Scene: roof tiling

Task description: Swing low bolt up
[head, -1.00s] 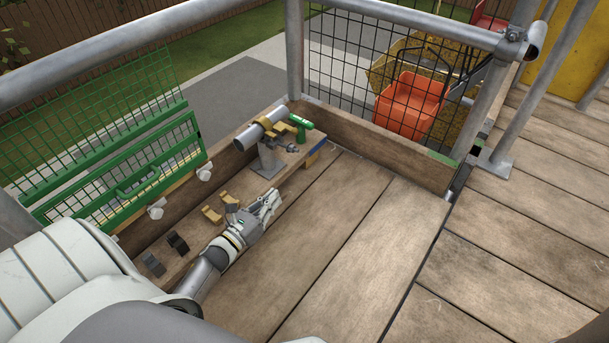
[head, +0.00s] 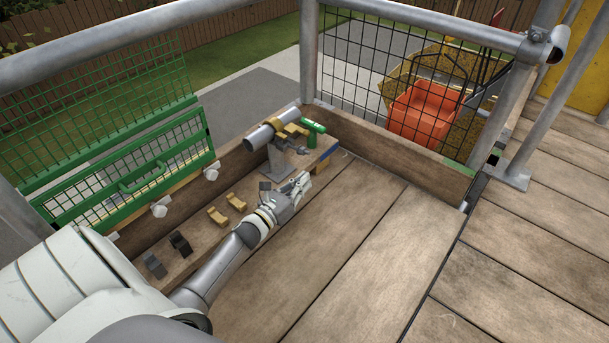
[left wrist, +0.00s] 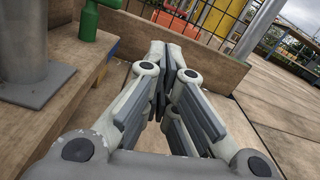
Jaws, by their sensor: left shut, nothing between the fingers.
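A short grey tube (head: 262,136) sits level on a stubby metal post (head: 277,163), with a brass-coloured coupler (head: 290,130) around it. A small grey bolt end (head: 300,150) sticks out low on the coupler's right side; its exact tilt is too small to tell. My left gripper (head: 303,181) is just below and right of the post, apart from the bolt, fingers together and empty. The left wrist view shows its closed fingers (left wrist: 172,75), with the post's base plate (left wrist: 38,88) to their left. The bolt is not visible there. My right gripper is out of view.
A green tool (head: 313,128) stands right of the coupler; its lower part shows in the left wrist view (left wrist: 89,22). Loose brass (head: 217,215) and dark coupler pieces (head: 180,243) lie along the plank. Guardrail tubes and a toe board (head: 400,145) enclose the corner. The deck boards are clear.

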